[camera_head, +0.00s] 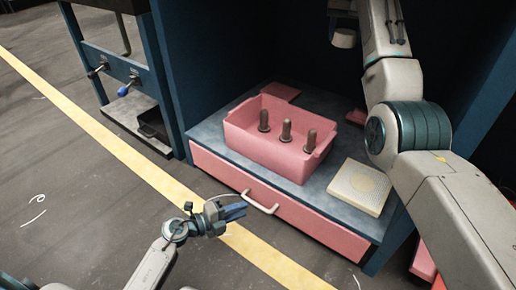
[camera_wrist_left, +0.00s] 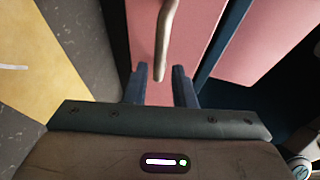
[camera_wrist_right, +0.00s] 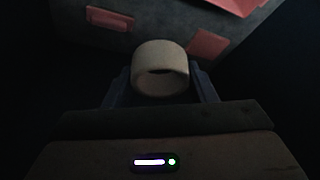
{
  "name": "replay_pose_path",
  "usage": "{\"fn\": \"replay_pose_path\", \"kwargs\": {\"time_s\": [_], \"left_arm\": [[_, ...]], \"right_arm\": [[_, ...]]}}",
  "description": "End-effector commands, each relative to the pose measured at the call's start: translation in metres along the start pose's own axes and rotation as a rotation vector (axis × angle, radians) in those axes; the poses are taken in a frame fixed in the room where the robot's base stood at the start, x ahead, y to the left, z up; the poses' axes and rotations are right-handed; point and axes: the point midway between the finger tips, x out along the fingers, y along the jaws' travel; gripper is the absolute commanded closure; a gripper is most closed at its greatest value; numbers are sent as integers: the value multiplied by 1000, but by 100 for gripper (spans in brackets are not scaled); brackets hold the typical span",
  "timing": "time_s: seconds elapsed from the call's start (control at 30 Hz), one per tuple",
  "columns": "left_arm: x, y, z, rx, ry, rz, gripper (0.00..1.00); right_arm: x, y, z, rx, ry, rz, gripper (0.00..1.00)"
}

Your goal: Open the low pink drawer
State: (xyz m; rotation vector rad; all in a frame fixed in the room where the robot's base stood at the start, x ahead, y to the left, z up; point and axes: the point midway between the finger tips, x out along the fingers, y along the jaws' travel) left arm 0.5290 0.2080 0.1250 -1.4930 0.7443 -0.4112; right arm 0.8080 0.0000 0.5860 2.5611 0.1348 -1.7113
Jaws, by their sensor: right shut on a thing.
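The low pink drawer (camera_head: 315,228) is under the shelf of the dark blue cabinet, its front looking flush with the frame. Its pale bar handle (camera_head: 262,205) is on the front. My right gripper (camera_wrist_right: 160,90) is shut on a cream ring (camera_wrist_right: 160,80), held above the shelf; the ring also shows in the head view (camera_head: 344,39).
A pink bin (camera_head: 262,152) with several dark pegs and a cream square block (camera_head: 358,187) stand on the shelf (camera_head: 330,165). Another cabinet (camera_head: 125,70) with a blue knob stands at left. The floor before the drawer is clear, crossed by a yellow line.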

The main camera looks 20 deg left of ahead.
Motion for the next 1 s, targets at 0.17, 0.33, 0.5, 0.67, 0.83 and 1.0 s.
{"fn": "replay_pose_path", "kwargs": {"time_s": [0.17, 0.33, 0.5, 0.67, 0.83, 1.0], "left_arm": [[37, 3, 0, -1, 0, -5, 77], [58, 2, 0, -1, 0, -2, 77], [65, 0, 0, 0, 0, 0, 77], [66, 0, 0, 0, 0, 1, 77], [65, 0, 0, 0, 0, 1, 92], [65, 0, 0, -1, 0, 1, 100]], "right_arm": [[21, 0, 8, 0, 0, 0, 76], [30, 0, 12, 0, 0, 0, 76], [32, 0, 13, 0, 0, 0, 76], [31, 0, 13, 0, 0, 0, 76], [31, 0, 13, 0, 0, 0, 76], [31, 0, 13, 0, 0, 0, 76]]}}
